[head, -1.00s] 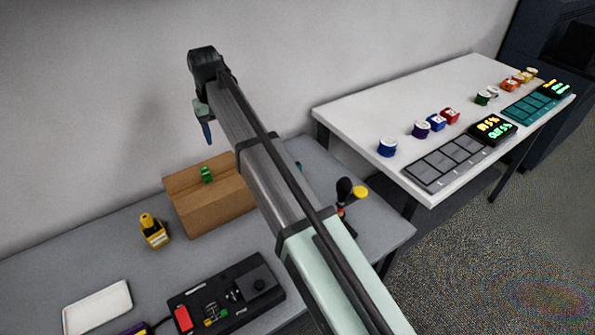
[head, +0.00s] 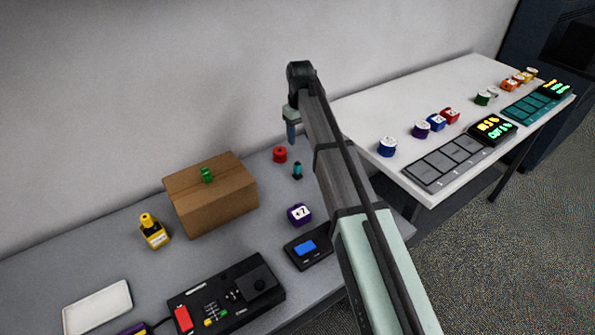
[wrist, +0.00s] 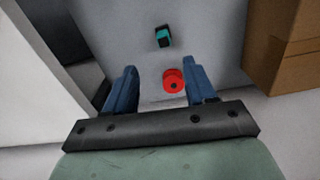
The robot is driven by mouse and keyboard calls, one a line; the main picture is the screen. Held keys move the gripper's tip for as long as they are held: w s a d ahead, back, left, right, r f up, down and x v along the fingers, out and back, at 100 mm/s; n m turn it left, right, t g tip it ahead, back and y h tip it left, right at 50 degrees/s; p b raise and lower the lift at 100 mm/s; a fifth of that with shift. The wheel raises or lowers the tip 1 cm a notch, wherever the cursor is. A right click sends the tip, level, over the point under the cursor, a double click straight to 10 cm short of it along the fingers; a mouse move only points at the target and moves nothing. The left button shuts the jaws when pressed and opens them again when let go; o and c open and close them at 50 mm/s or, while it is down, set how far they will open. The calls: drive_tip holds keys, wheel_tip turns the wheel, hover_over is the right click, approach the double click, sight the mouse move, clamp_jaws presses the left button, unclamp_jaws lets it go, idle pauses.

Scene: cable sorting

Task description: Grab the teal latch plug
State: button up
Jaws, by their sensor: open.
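The teal latch plug (head: 297,170) is a small teal and dark piece standing on the grey table, right of the cardboard box. It also shows in the wrist view (wrist: 163,36), beyond the fingertips and roughly centred between them. My gripper (head: 291,138) is raised above the back of the table in the head view. In the wrist view my gripper (wrist: 158,68) has its two blue fingers apart, with nothing held between them. A red spool (wrist: 173,80) shows between the fingers in that view, below them on the table.
The red spool (head: 280,154) sits behind the plug. The cardboard box (head: 215,204) with a green piece (head: 206,175) on top stands left. A purple cube (head: 299,214) and a small display (head: 309,248) lie in front. The white table (head: 360,115) edge is at right.

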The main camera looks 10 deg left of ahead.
sight(297, 164)
drive_tip(key=shift+n, duration=0.8)
wheel_tip(297, 164, down, 8)
drive_tip(key=shift+a+f, duration=0.1)
drive_tip(key=shift+f, duration=0.15)
drive_tip(key=shift+a+f, duration=0.15)
drive_tip(key=shift+f, duration=1.2)
drive_tip(key=shift+a+f, duration=0.1)
drive_tip(key=shift+f, duration=1.2)
drive_tip(key=shift+c, duration=0.3)
clamp_jaws()
drive_tip(key=shift+r, duration=0.15)
